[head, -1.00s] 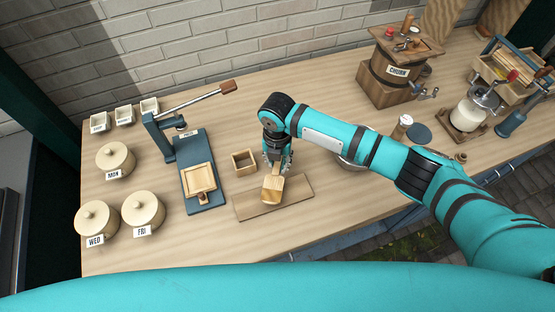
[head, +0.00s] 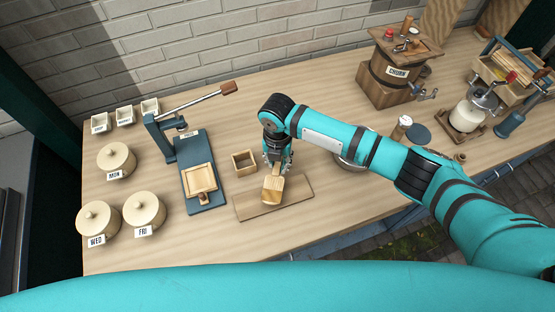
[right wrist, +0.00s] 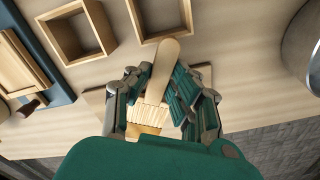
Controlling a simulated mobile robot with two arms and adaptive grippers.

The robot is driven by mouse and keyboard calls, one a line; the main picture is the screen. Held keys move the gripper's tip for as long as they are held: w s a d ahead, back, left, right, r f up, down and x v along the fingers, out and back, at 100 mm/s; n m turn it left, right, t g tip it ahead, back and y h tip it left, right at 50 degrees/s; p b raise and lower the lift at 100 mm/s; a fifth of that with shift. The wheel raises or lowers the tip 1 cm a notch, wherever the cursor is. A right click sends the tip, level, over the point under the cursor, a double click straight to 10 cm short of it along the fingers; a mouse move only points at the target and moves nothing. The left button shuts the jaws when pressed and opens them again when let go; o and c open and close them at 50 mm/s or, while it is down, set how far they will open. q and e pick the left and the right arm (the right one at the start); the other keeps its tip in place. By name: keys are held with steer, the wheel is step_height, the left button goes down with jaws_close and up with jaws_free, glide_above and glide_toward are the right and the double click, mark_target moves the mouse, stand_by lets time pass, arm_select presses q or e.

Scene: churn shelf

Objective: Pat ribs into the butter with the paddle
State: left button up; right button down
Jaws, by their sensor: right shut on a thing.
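My right gripper (head: 277,160) is shut on the wooden paddle (head: 273,184) and points down over a flat wooden board (head: 299,190). In the right wrist view the gripper (right wrist: 160,92) has its fingers on both sides of the paddle (right wrist: 167,58), with the plain rounded end up and the ribbed part below. A small yellow patch, apparently the butter (right wrist: 149,129), shows beneath the ribbed part. The paddle hides most of it, and I cannot tell whether they touch. My left gripper is not in view.
A small open wooden box (head: 244,162) stands just behind the board. A lever press (head: 203,185) and lidded crocks (head: 143,211) stand to the left. A metal bowl (head: 350,164) is partly behind my arm. The churn (head: 393,78) stands at the back right.

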steer(key=shift+r+p, duration=1.9)
steer(key=shift+r, duration=1.45)
